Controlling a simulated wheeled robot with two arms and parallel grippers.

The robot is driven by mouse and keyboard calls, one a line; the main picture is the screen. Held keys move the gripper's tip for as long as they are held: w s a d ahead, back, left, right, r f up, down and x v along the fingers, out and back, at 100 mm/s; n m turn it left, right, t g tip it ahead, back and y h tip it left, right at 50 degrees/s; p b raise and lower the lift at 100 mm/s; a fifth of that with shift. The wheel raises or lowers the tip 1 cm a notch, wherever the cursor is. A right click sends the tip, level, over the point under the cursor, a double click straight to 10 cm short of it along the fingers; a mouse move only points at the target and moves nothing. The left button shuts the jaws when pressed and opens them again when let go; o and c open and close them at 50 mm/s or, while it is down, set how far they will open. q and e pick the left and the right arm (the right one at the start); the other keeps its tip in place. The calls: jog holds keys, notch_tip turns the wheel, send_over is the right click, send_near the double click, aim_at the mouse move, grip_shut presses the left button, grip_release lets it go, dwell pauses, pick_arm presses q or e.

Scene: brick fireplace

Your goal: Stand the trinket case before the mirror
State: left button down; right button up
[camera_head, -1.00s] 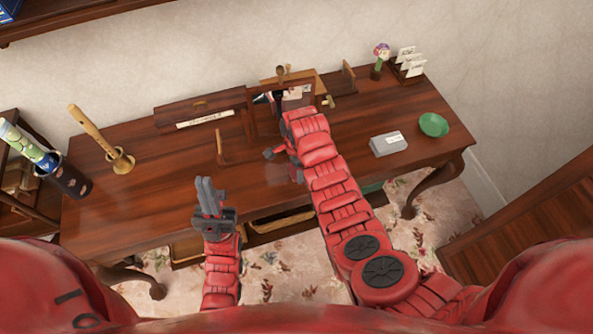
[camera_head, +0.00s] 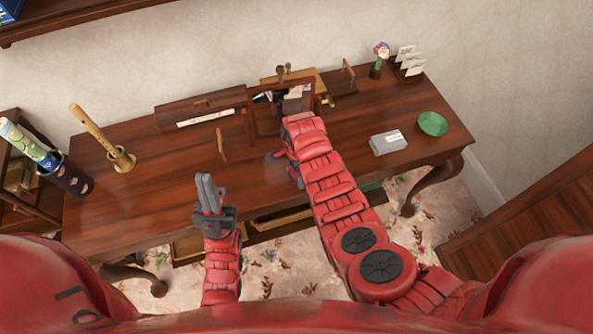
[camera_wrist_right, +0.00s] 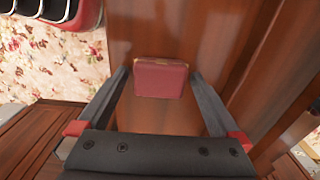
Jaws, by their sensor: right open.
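The trinket case, a small dark red box (camera_wrist_right: 160,80), stands on the wooden surface in the right wrist view. My right gripper (camera_wrist_right: 158,75) is open, with one finger on each side of the case and visible gaps between. In the head view the case is hidden, and my right arm covers most of that gripper. The mirror (camera_head: 251,118), in a wooden frame, stands at the back middle of the desk, just beyond my right arm, which hides part of it. My left gripper (camera_head: 208,190) is shut and empty, over the desk's front part.
The left front is clear.

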jog(key=shift+r, duration=0.2)
notch_tip(320, 180, up, 8)
jog(key=shift+b, duration=1.2)
notch_tip(320, 180, up, 4)
jog(key=shift+f+p, duration=0.1)
jog(key=shift+p, duration=0.85)
jog(key=shift+s, duration=0.15)
